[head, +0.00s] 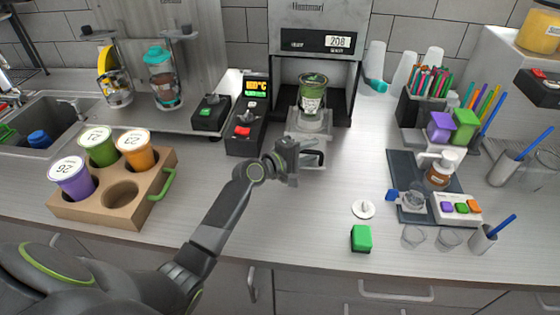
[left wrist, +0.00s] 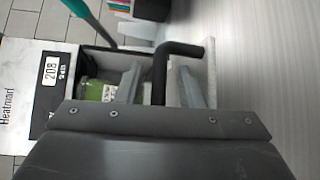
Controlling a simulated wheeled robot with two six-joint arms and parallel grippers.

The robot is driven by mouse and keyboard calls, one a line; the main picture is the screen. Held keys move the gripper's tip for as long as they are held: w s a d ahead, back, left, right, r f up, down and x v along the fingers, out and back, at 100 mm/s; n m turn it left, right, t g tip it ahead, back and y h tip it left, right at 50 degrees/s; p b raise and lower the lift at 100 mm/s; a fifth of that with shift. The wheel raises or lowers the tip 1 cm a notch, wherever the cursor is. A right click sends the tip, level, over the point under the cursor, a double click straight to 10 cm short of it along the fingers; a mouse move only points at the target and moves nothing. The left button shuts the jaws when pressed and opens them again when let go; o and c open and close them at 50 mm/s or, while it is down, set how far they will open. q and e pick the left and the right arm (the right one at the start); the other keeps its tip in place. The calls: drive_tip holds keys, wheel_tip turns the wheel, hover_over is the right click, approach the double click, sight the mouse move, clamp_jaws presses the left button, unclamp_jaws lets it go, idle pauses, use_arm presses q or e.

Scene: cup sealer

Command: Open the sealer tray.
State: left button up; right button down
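The cup sealer (head: 322,42) stands at the back, its display reading 208. Its light grey tray (head: 309,122) shows at the front of the dark opening and holds a green cup (head: 312,90) upright. The black tray handle (head: 315,157) is at the tray's front; in the left wrist view the bent handle (left wrist: 182,48) reaches between my fingers. My left gripper (head: 304,156) is at the handle. In the left wrist view its two fingers (left wrist: 160,86) are apart, one on each side of the handle, with gaps visible. My right gripper is not in view.
A black control box (head: 246,130) with a red switch stands left of the sealer. A cardboard holder (head: 120,205) with several labelled cups is at the left. A green block (head: 361,238) and a white round piece (head: 363,209) lie at the front right. The counter before the sealer is otherwise clear.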

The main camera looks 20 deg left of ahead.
use_arm(q)
drive_tip(key=b+v, duration=0.2)
drive_tip(key=v, duration=1.4)
drive_tip(key=shift+s+f, duration=0.1)
drive_tip(key=shift+s, duration=0.05)
drive_tip(key=shift+f, duration=0.1)
